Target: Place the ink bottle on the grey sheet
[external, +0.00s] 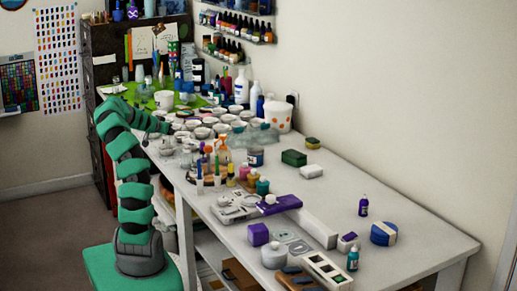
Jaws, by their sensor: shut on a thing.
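My gripper (168,127) is at the end of my teal arm, at the left edge of the long table, beside the small bowls. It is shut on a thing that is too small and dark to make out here. A small purple bottle (363,206) stands upright on the right part of the table, and a teal bottle (353,259) stands nearer the front edge. Both are well away from my gripper. I cannot tell which bottle is the ink bottle. I cannot pick out the grey sheet with certainty.
Many small bowls (201,132) crowd the table near my gripper. Several bottles and tubes stand in front of them. A white bucket (278,116) is by the wall. A purple box (278,204), a white bar (318,231) and a blue round container (384,233) lie nearer. The table's right part has bare room.

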